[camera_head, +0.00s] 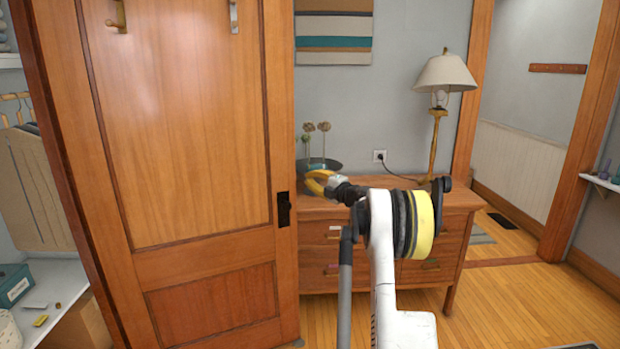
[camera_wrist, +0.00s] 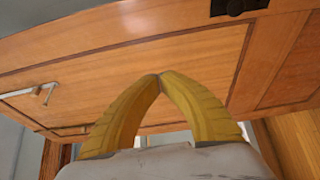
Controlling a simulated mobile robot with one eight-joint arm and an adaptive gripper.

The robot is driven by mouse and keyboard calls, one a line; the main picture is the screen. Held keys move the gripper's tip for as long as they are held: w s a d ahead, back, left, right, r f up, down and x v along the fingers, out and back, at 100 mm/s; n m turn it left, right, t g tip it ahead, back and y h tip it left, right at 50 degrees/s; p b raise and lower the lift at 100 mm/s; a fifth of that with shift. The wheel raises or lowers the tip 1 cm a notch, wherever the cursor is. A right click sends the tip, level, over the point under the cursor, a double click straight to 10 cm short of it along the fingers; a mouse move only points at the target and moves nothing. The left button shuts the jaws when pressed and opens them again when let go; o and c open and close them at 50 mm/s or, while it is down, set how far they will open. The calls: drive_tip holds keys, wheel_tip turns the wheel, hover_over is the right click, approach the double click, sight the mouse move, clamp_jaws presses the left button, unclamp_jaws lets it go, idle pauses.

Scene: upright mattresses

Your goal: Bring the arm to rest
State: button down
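My gripper (camera_head: 318,182) is at the end of my raised arm, in front of the dresser and just right of the wooden door's edge in the head view. In the wrist view its two yellow fingers (camera_wrist: 160,78) meet at the tips, with nothing between them. The wooden door (camera_head: 180,130) fills the left of the head view and most of the wrist view (camera_wrist: 140,70). I see no clear contact between gripper and door.
A wooden dresser (camera_head: 320,280) stands behind my arm, with a dark bowl (camera_head: 322,164) and a lamp (camera_head: 445,75) on top. A closet with shelves (camera_head: 60,300) is at the left. Open wood floor (camera_head: 530,305) and a doorway are at the right.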

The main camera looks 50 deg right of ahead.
drive_tip(key=s+d+p, duration=0.1)
drive_tip(key=s+d, duration=0.2)
drive_tip(key=s, duration=0.3)
drive_tip(key=shift+s+d+f+p, duration=0.15)
drive_tip(key=shift+s+d+p, duration=0.1)
drive_tip(key=shift+s+p, duration=0.05)
